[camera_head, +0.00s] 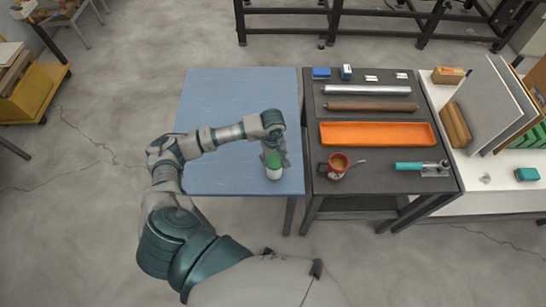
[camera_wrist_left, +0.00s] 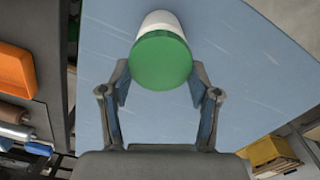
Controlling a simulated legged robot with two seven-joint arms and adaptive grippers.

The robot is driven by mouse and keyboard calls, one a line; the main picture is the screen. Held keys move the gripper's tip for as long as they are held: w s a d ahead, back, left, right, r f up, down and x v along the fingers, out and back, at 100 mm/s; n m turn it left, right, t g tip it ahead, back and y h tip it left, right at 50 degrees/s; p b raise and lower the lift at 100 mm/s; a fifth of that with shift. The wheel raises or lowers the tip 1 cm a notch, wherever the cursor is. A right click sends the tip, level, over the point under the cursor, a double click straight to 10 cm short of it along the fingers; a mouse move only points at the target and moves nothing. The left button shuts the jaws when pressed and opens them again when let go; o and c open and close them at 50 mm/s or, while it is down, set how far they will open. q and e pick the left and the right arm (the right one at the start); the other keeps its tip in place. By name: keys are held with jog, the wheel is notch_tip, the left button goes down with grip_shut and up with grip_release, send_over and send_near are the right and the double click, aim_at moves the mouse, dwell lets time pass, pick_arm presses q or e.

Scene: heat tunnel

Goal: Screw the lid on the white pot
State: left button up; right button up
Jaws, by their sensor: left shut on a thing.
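The white pot (camera_head: 274,174) stands on the blue table near its front right corner, with the green lid (camera_head: 273,160) at its top. In the left wrist view the round green lid (camera_wrist_left: 160,62) faces the camera, and part of the white pot (camera_wrist_left: 162,20) shows beyond it. I cannot tell whether the lid's thread is engaged. My left gripper (camera_head: 274,157) reaches over from the left and is shut on the lid. Its two fingers (camera_wrist_left: 160,76) lie on opposite sides of the lid. My right gripper is in neither view.
The blue table (camera_head: 225,120) is otherwise clear. To its right, a dark table (camera_head: 390,135) carries a red mug (camera_head: 337,168), an orange tray (camera_head: 376,134), a brown roll (camera_head: 372,106), a silver roll (camera_head: 366,90) and a teal-handled tool (camera_head: 420,167).

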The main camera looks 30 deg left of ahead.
pick_arm(q)
jog(key=shift+a+r, duration=0.1)
jog(key=shift+r, duration=0.5)
jog(key=shift+a+r+p, duration=0.2)
jog(key=shift+r+p, duration=0.2)
jog(key=shift+a+r, duration=0.15)
jog(key=shift+r, duration=0.3)
jog(key=shift+r+p, duration=0.3)
jog(key=shift+d, duration=0.25)
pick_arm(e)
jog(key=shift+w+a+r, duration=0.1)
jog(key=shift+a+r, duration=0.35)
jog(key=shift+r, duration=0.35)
